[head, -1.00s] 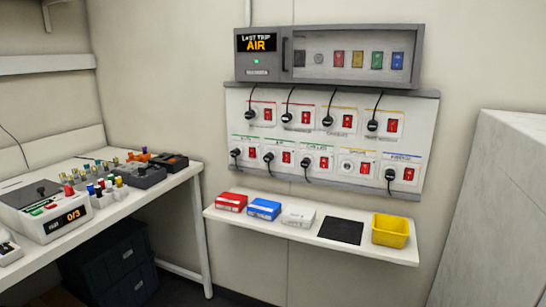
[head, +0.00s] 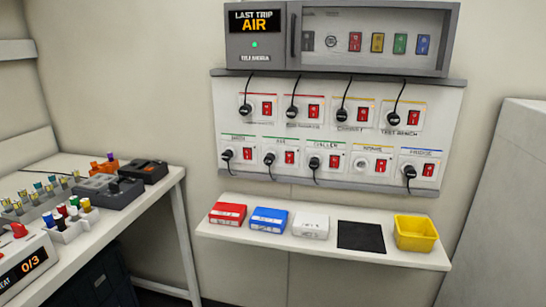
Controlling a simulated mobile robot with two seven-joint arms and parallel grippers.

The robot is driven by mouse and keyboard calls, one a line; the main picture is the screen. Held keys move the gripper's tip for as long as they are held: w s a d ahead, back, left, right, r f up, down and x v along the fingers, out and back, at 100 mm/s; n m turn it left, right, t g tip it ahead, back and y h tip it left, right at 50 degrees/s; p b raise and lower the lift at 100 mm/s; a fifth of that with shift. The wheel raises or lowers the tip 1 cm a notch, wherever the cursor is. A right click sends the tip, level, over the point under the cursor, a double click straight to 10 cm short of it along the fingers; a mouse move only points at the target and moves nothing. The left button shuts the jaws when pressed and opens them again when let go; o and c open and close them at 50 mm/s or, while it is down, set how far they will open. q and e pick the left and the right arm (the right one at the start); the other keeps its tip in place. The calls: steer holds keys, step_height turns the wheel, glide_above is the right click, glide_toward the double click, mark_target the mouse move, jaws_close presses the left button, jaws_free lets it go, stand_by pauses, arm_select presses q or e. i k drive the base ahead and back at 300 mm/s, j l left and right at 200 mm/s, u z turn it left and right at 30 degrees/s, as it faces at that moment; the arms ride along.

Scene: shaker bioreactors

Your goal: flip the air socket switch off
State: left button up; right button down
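A white socket panel (head: 440,140) hangs on the wall with two rows of sockets, each with a red rocker switch. Most sockets have a black plug in them. Several labels are too blurred to read, so I cannot tell for certain which socket is the air one. The second socket of the lower row has a short blurred label, a black plug (head: 269,159) and a red switch (head: 290,157). "Test bench" reads at the upper right and "fridge" at the lower right. A grey box above has a display (head: 254,21) reading "LAST TRIP AIR" and a green light. Neither gripper is in view.
A white shelf (head: 300,238) below the panel holds a red box (head: 228,213), a blue box (head: 269,219), a white box (head: 311,225), a black mat (head: 361,237) and a yellow bin (head: 416,232). A cluttered bench stands left; a pale block (head: 505,200) right.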

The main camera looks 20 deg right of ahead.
mark_target(289, 156)
steer(key=i+j, duration=0.75)
